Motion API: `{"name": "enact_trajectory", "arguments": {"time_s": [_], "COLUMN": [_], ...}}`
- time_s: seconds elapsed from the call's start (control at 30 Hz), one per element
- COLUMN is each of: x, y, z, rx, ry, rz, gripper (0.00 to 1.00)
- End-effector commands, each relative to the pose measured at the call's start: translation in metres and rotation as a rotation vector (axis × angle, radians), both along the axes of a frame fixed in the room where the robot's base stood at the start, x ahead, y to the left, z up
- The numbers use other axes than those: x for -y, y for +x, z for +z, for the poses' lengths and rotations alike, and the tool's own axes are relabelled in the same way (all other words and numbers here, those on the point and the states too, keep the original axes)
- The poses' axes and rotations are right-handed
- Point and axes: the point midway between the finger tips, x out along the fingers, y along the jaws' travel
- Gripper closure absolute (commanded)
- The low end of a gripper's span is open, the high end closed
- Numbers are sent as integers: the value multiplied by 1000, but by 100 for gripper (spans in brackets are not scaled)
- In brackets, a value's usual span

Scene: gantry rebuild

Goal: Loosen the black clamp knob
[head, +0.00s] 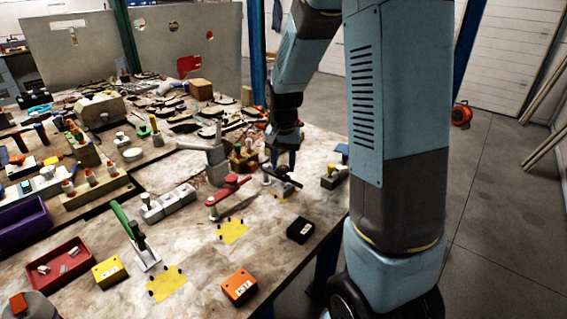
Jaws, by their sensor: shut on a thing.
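My gripper (281,170) points down at the right part of the workbench, seen small in the head view. It is shut on a dark thing at its tips, which I take to be the black clamp knob (291,182). The fingers and the arm cover much of it, so its exact shape and any thread below it cannot be made out. A small light metal part (268,181) shows beside the fingertips.
A small block with a yellow top (333,178) is to the right. A black box (300,230) lies in front near the bench edge.

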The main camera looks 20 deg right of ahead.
Motion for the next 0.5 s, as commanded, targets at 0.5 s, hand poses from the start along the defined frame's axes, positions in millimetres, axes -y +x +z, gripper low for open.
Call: {"name": "enact_trajectory", "arguments": {"time_s": [0.5], "x": [0], "y": [0], "z": [0], "rx": [2], "ry": [0], "rz": [489], "gripper": [87]}}
